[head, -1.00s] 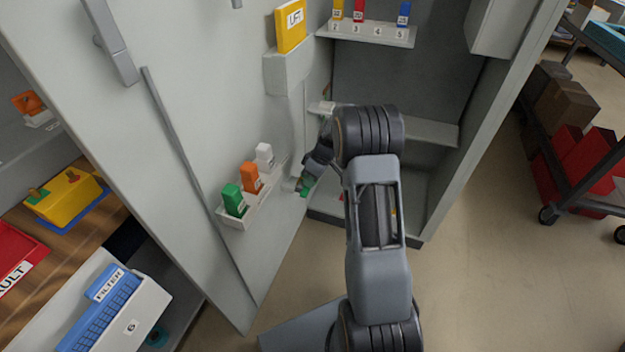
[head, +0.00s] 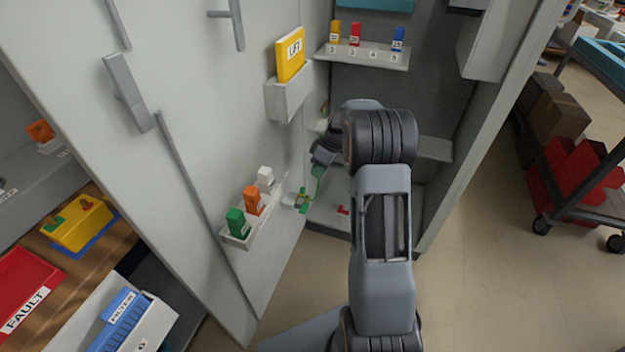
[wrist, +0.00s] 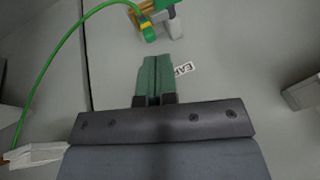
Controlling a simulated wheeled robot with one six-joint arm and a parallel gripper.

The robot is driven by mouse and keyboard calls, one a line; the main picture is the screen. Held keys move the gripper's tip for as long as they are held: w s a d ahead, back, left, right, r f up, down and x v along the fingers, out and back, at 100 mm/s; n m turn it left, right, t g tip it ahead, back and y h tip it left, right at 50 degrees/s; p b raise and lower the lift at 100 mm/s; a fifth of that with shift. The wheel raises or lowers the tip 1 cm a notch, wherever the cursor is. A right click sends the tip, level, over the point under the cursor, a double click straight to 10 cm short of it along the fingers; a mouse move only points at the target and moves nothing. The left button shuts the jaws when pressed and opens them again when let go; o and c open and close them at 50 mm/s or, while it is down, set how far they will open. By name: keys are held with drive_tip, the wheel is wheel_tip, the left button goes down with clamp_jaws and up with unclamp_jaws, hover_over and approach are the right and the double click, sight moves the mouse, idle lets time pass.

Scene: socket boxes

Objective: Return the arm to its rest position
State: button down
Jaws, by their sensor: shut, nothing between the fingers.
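My gripper (wrist: 154,62) shows in the wrist view with its two green fingers pressed together and nothing between them. A green and yellow plug (wrist: 148,30) with a green cable (wrist: 52,60) is just beyond the fingertips, apart from them. A label reading "EAR", partly hidden by the fingers, is on the grey surface beside them. In the head view my arm reaches into the open cabinet, and my dark wrist (head: 325,152) is partly hidden behind the arm. The plug (head: 299,200) sits low on the door's inner side, below my wrist, with the green cable rising from it.
The cabinet door (head: 200,130) stands open on the left. It carries a rack (head: 242,236) with green, orange and white blocks and a holder with a yellow LIFT book (head: 290,55). A shelf (head: 365,55) holds coloured blocks. A cart (head: 590,205) stands right; floor between is clear.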

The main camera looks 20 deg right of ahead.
drive_tip(key=s+a+r+m+t+h+p, duration=0.1)
drive_tip(key=s+a+r+p, duration=0.3)
drive_tip(key=s+r+p, duration=0.4)
drive_tip(key=s+a+r+m+t+h+p, duration=0.1)
drive_tip(key=s+a+r+m+p, duration=0.3)
drive_tip(key=r, duration=1.2)
drive_tip(key=s+a+r+m+t+h+p, duration=0.1)
drive_tip(key=s+a+r+m+h+p, duration=0.1)
drive_tip(key=s+r+p, duration=0.9)
drive_tip(key=shift+s+a+r+m+h+p, duration=0.3)
drive_tip(key=shift+a+r+m+p, duration=0.2)
drive_tip(key=shift+a+r+p, duration=0.5)
drive_tip(key=c, duration=1.8)
unclamp_jaws()
drive_tip(key=shift+f, duration=0.15)
drive_tip(key=shift+c, duration=0.2)
